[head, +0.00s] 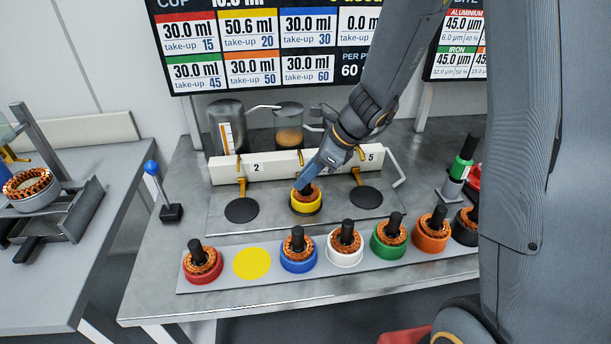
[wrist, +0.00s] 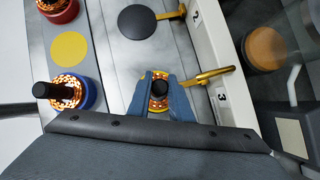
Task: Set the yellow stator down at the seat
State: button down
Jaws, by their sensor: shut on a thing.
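The yellow stator (head: 306,206), a yellow ring with copper windings and a dark central post, is at the middle position of the metal plate under the white dispensing bar. In the wrist view the yellow stator (wrist: 158,104) sits between the blue fingers. My gripper (head: 306,186) is shut on it from above; the fingers also show in the wrist view (wrist: 160,88). The stator looks upright. A little dark shows under it, but I cannot tell whether it touches the middle seat, which is mostly hidden.
Bare dark discs lie left (head: 241,210) and right (head: 366,197) under brass spouts. The white bar (head: 283,165) stands close behind my gripper. In front, a rack (head: 222,286) holds several coloured stators and an empty yellow spot (head: 252,263). A blue-knobbed lever (head: 151,168) stands left.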

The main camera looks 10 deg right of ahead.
jog(key=c, duration=1.6)
grip_release()
jog(key=shift+f, duration=0.1)
jog(key=shift+d+r, duration=0.1)
jog(key=shift+r, duration=0.2)
jog(key=v, duration=1.1)
jog(key=shift+s+d+r, duration=0.15)
jog(key=shift+r, duration=0.15)
